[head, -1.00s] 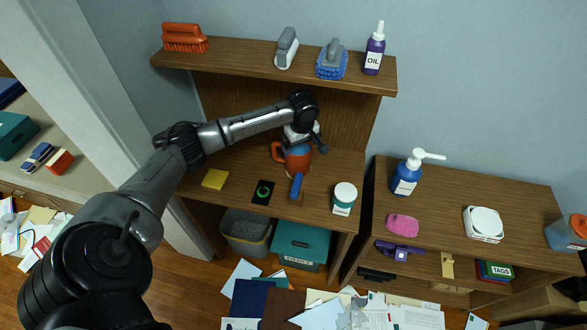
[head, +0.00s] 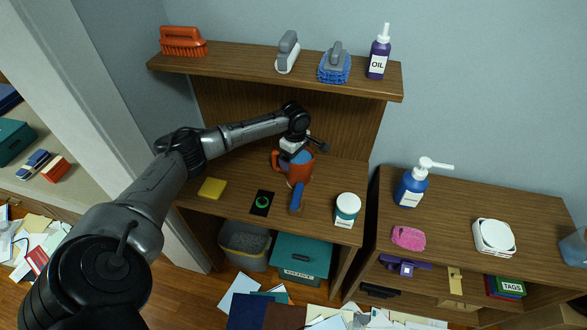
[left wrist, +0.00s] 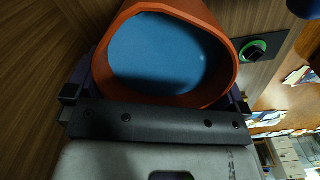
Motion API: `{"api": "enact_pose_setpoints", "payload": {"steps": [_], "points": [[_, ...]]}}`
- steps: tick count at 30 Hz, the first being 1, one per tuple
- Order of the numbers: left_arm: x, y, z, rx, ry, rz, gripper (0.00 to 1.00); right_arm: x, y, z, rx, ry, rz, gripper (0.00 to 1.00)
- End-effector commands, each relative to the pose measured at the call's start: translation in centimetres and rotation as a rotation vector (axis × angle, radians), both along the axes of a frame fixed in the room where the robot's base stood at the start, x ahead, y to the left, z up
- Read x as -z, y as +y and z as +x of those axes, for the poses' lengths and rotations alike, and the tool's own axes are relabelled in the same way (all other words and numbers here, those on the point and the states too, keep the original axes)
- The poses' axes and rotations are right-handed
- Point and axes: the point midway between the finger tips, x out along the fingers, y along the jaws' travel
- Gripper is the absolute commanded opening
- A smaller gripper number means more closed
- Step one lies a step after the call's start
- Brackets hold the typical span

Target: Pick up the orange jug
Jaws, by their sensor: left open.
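The orange jug (head: 304,173) stands on the middle shelf of the left wooden unit, its handle toward the left. My left gripper (head: 296,155) is at the jug's top, open, and hides part of its rim. In the left wrist view, the orange rim of the jug (left wrist: 222,32), with blue inside it, lies between the two dark fingers of my left gripper (left wrist: 158,88), one on each side. I cannot tell whether the fingers touch the jug. My right gripper is not in view.
A blue-handled tool (head: 297,197) lies close in front of the jug. A black pad with a green ring (head: 262,203), a yellow sponge (head: 212,188) and a white-lidded jar (head: 346,209) are nearby. The upper shelf (head: 275,72) overhangs behind, holding brushes and an oil bottle.

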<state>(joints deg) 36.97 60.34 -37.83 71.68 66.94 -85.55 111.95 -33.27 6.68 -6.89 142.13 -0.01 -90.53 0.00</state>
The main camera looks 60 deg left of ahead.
Motion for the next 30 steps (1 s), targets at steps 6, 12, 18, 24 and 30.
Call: {"api": "enact_pose_setpoints", "payload": {"steps": [6, 12, 18, 24, 30], "points": [[1.38, 0.04, -0.05, 0.0, 0.0, 0.001, 1.0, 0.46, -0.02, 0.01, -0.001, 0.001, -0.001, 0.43], [1.33, 0.03, -0.04, 0.001, 0.0, 0.001, 0.93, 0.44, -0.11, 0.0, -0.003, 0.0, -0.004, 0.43], [1.31, 0.03, -0.04, 0.001, 0.0, 0.001, 0.74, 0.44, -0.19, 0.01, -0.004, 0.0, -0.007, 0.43], [1.3, 0.01, -0.05, 0.001, 0.0, 0.001, 0.55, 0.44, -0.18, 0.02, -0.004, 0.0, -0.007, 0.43], [1.15, 0.05, 0.01, 0.001, -0.002, 0.001, 0.46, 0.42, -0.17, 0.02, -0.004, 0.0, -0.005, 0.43]]}}
